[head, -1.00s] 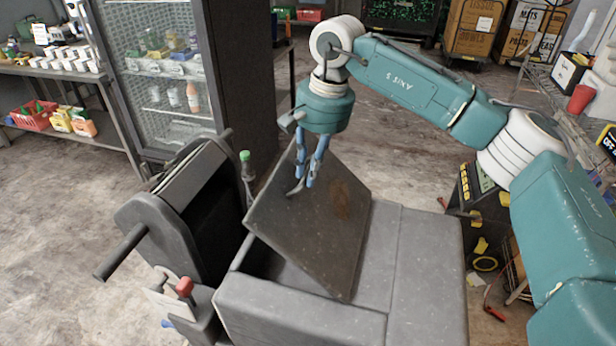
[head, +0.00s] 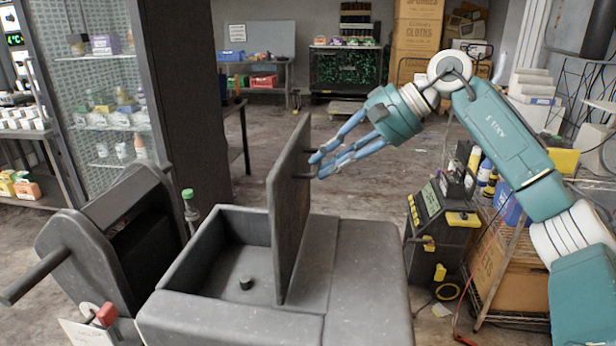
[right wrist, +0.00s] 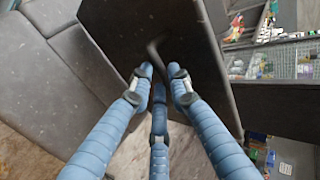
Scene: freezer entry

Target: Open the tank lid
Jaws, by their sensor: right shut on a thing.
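The grey tank (head: 365,285) stands in the lower middle of the head view. Its lid (head: 290,205) stands about upright, edge-on to me, and the opening left of it is uncovered. A small dark knob (head: 246,283) shows on the floor inside. My right gripper (head: 318,163) is at the lid's right face near its top, with its blue fingers closed around the lid's handle. In the right wrist view the fingers meet at the dark curved handle (right wrist: 156,50) on the lid (right wrist: 150,25). My left gripper is not in view.
A dark grey machine with a bar handle (head: 105,240) stands close left of the tank, with a green-capped bottle (head: 191,210) behind it. A glass-door fridge (head: 110,110) is at the left. A yellow-and-black unit (head: 440,235) stands right of the tank. Open floor lies behind.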

